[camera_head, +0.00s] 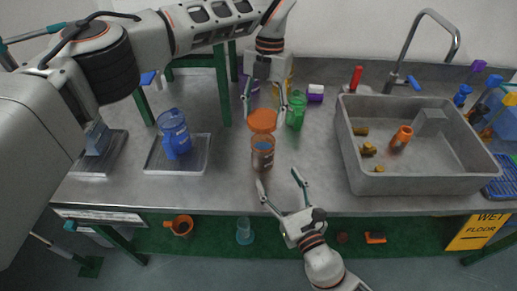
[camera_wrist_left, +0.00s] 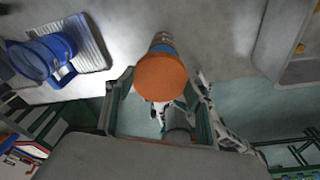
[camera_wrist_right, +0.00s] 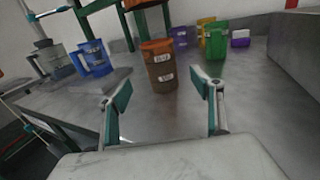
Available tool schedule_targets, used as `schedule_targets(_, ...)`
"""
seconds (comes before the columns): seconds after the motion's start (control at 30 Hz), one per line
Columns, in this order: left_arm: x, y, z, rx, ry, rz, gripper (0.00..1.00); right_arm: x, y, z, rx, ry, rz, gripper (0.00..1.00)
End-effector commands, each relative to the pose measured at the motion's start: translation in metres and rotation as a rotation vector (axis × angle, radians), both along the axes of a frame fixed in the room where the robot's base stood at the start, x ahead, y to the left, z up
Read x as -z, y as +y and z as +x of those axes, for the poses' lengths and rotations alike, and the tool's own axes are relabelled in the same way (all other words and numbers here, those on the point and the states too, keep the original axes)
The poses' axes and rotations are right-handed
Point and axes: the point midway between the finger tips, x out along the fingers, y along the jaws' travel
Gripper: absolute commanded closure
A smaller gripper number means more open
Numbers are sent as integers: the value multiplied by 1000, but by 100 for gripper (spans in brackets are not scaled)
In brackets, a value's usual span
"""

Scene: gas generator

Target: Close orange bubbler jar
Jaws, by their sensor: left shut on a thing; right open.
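The orange bubbler jar (camera_head: 262,155) stands upright on the grey bench, with labels on its side; it also shows in the right wrist view (camera_wrist_right: 161,72). Its orange lid (camera_head: 262,121) is held above the jar, with a gap between them in the right wrist view. In the left wrist view the round lid (camera_wrist_left: 161,78) hides part of the jar (camera_wrist_left: 162,45). My left gripper (camera_head: 263,112) is shut on the lid. My right gripper (camera_head: 280,180) is open and empty, in front of the jar and apart from it; its fingers frame the right wrist view (camera_wrist_right: 163,95).
A blue jug (camera_head: 173,132) stands on a tray (camera_head: 190,165) at left, near a green frame (camera_head: 223,90). A green container (camera_head: 296,110) stands behind the jar to the right. A grey sink (camera_head: 425,185) holding an orange item (camera_head: 400,139) is at right.

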Motion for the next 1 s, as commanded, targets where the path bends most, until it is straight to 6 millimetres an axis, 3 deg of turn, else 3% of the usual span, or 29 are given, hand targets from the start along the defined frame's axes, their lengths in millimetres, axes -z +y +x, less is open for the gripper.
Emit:
schedule_targets(0.47,0,0,0,1,-1,-1,57,0,4,9,1,2,4,34)
schedule_targets(1.0,0,0,0,2,-1,-1,57,0,38,90,0,1,3,34)
